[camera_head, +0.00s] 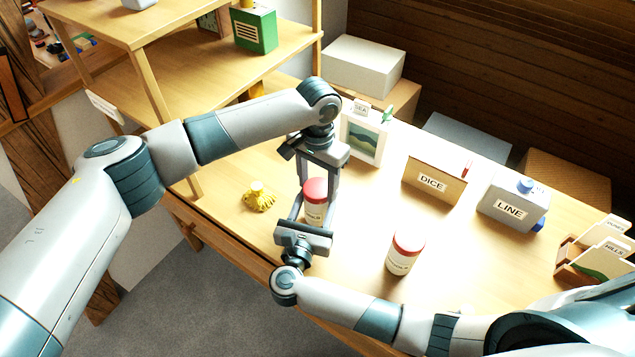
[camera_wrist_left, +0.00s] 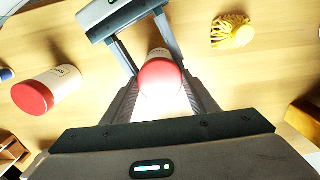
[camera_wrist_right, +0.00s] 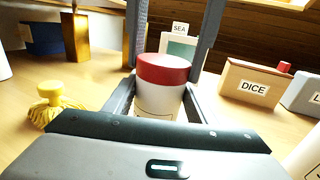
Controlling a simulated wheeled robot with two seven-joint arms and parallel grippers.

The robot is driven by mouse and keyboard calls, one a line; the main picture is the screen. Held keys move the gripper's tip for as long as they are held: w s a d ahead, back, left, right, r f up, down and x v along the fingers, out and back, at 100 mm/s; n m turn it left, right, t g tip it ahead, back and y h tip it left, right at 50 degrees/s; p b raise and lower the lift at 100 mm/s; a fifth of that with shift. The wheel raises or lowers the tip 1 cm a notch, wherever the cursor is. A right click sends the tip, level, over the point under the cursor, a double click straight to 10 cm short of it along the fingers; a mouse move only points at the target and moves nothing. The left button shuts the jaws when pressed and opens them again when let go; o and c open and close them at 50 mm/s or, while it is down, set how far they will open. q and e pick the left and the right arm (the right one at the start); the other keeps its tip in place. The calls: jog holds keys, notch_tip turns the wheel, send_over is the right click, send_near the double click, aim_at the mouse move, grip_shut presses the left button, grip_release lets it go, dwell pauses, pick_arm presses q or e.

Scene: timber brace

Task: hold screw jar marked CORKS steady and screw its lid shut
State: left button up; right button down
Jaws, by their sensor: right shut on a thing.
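A white jar with a red lid (camera_head: 315,191) stands on the table between my two grippers. Its label is partly hidden and I cannot read it. The lid sits on top of the jar, and the right wrist view shows the red lid (camera_wrist_right: 164,69) above the white body (camera_wrist_right: 158,102). My right gripper (camera_head: 312,212) is shut on the jar body from the front, low and level. My left gripper (camera_head: 319,190) points down from above, its fingers apart on either side of the lid; the left wrist view shows the lid (camera_wrist_left: 160,79) between them.
A second red-lidded jar (camera_head: 405,252) stands to the right, its label too small to read. A yellow tufted thing (camera_head: 259,197) lies to the left. Behind are a SEA picture frame (camera_head: 363,138), a DICE box (camera_head: 434,181) and a LINE box (camera_head: 512,207). A shelf (camera_head: 190,70) rises at back left.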

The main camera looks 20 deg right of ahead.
pick_arm(q)
jog(key=m, duration=0.5)
jog(key=o, duration=1.3)
jog(key=shift+c, duration=0.2)
jog(key=shift+r, duration=0.1)
notch_tip(320, 180, up, 12)
